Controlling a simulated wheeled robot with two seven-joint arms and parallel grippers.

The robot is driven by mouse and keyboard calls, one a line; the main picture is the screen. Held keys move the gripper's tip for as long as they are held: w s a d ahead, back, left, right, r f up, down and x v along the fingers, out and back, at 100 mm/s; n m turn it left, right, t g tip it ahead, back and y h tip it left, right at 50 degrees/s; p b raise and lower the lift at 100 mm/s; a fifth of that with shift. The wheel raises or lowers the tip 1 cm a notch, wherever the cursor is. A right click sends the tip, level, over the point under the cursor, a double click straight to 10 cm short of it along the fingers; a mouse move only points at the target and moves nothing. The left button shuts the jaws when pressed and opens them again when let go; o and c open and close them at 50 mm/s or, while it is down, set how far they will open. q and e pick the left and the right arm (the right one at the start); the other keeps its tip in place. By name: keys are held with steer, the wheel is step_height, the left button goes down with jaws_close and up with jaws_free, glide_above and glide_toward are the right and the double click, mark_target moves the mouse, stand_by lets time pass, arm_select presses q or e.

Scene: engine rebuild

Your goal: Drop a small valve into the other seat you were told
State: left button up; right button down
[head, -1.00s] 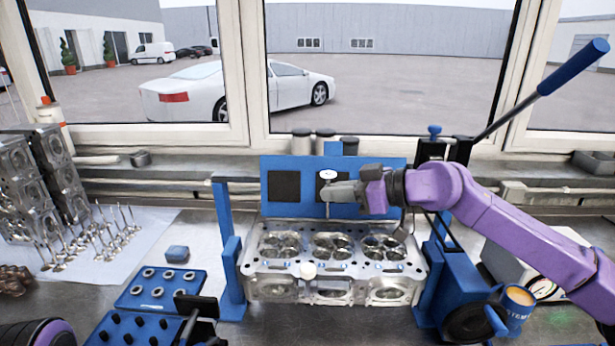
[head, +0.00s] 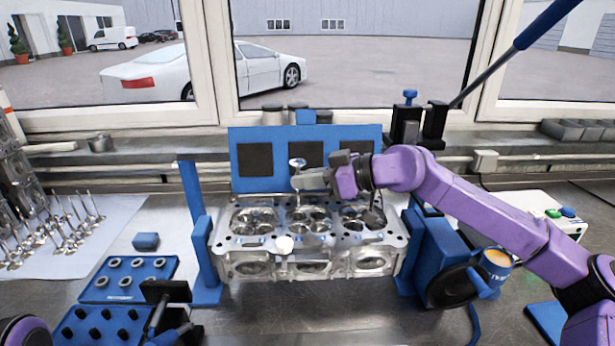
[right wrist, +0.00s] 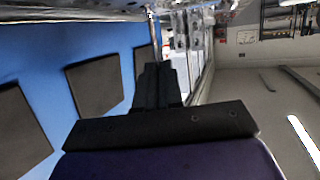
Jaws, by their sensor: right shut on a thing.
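My right gripper (head: 315,180) is shut on a small valve (head: 298,163). The valve is upright with its disc up and stem down, above the middle part of the silver cylinder head (head: 230,257). Its stem tip seems just above the middle chamber (head: 308,219); whether it touches a seat cannot be told. In the right wrist view the stem (right wrist: 153,32) stands at the tips of the black fingers (right wrist: 158,80). The seats under it are too small to make out.
Blue stand posts (head: 203,250) flank the cylinder head, with a blue panel (head: 367,145) behind. Many valves (head: 40,235) stand on a white sheet at left. A mug (head: 496,266) stands right.

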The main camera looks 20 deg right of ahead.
steer(key=shift+w+a, duration=0.15)
steer(key=shift+a, duration=0.05)
steer(key=shift+d+b, duration=0.2)
steer(key=shift+b, duration=0.1)
steer(key=shift+a, duration=0.1)
stand_by(0.7)
steer(key=shift+f+b, duration=1.15)
steer(key=shift+b, duration=0.15)
stand_by(0.3)
steer(key=shift+r, duration=0.4)
stand_by(1.1)
steer(key=shift+f+b, duration=0.4)
steer(key=shift+b, duration=0.15)
steer(key=shift+r, duration=0.3)
stand_by(0.5)
stand_by(0.9)
